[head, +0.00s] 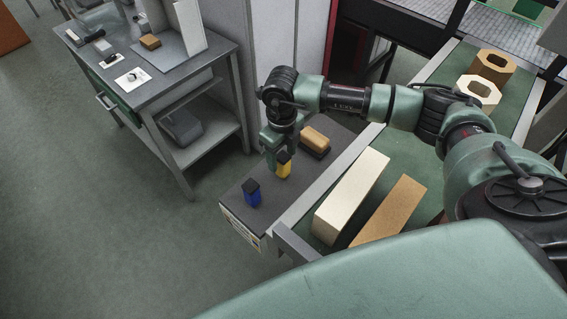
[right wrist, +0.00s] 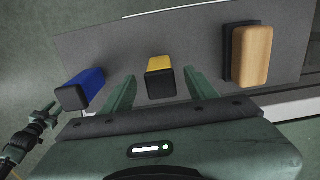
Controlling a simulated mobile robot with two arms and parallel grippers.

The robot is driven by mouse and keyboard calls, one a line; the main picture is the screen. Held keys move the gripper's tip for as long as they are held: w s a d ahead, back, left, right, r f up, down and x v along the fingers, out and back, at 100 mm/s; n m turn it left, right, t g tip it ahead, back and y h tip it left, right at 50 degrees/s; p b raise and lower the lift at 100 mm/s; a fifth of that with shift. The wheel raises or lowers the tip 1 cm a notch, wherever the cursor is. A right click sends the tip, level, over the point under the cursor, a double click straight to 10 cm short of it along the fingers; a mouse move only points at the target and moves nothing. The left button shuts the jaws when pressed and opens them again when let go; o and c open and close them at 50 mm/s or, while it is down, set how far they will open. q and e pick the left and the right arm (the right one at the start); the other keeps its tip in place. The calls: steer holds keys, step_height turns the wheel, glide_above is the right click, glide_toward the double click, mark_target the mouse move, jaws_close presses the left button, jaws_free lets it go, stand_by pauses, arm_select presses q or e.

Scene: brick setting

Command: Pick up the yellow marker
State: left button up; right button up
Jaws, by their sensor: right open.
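The yellow marker (head: 284,171) with a black end stands upright on a dark grey shelf (head: 236,190). In the right wrist view the yellow marker (right wrist: 160,63) shows between the two green fingers, its black end towards the camera. My right gripper (head: 280,158) is open, its fingers pointing down around the marker's upper part; in the right wrist view a gap shows between the right gripper (right wrist: 160,78) fingers and the marker on both sides. A blue marker (head: 252,197) with a black end stands to its left.
A wooden-backed eraser (head: 315,138) lies on the shelf close to the right of the gripper. A cream block (head: 352,197) and a tan block (head: 388,212) lie on the green bench. A grey side table (head: 200,62) stands at the upper left. The floor at left is clear.

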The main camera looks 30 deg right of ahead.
step_height(320, 180, down, 4)
steer(key=shift+s+d+r+p, duration=0.1)
steer(key=shift+r+p, duration=0.1)
steer(key=shift+p, duration=0.3)
steer(key=shift+f, duration=0.15)
jaws_close()
arm_select(q)
steer(key=shift+w+d+r, duration=0.1)
steer(key=shift+d+r, duration=0.4)
steer(key=shift+r, duration=0.35)
